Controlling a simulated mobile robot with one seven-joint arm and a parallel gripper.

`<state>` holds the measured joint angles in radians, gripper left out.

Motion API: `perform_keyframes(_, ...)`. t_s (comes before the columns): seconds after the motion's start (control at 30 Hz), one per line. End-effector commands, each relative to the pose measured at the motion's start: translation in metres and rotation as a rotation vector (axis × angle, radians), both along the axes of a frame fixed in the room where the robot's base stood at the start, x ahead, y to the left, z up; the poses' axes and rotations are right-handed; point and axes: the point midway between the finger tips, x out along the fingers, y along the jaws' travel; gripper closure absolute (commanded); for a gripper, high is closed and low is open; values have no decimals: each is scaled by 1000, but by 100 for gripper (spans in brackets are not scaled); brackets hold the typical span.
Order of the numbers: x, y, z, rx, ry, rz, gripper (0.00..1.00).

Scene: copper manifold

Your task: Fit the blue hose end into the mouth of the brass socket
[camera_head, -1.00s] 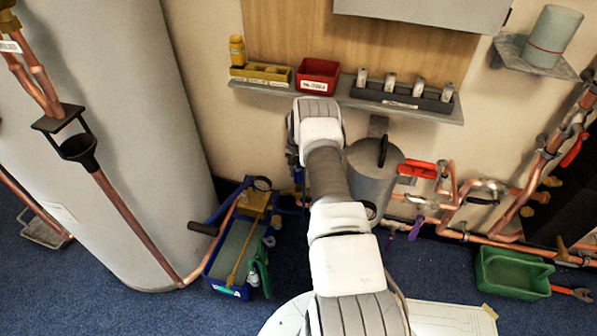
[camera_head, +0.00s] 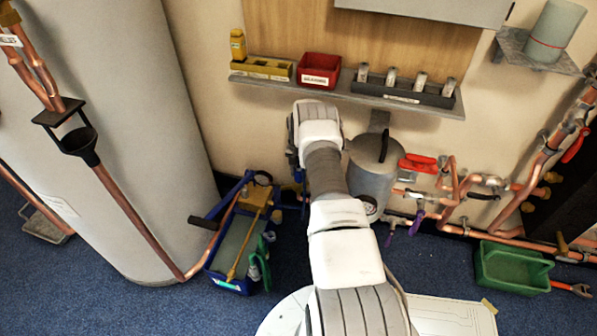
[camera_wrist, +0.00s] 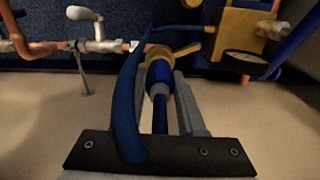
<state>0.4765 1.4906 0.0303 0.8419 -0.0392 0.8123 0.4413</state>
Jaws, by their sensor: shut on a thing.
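In the wrist view, my gripper (camera_wrist: 167,92) is shut on the blue hose end (camera_wrist: 160,76), with a grey finger on either side. The blue hose (camera_wrist: 127,108) bends up along the left of the fingers. A brass-coloured piece, seemingly the brass socket (camera_wrist: 176,52), lies directly beyond the blue end and overlaps it in this view. I cannot tell whether the end is inside its mouth or only in front of it. In the head view my own arm hides the gripper and most of this spot.
A blue crate with a brass pump (camera_head: 240,235) stands left of my arm, and the pump's gauge (camera_wrist: 243,62) shows in the wrist view. A grey canister (camera_head: 374,180), copper pipes (camera_head: 480,185) and a green tray (camera_head: 512,270) are to the right. A shelf (camera_head: 340,94) runs above.

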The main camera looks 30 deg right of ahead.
Motion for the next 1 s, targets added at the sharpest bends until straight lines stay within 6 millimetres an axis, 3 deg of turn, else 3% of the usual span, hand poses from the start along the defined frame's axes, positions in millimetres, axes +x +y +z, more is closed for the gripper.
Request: perform_keyframes(1.0,0,0,-14,-1,-1,0,100)
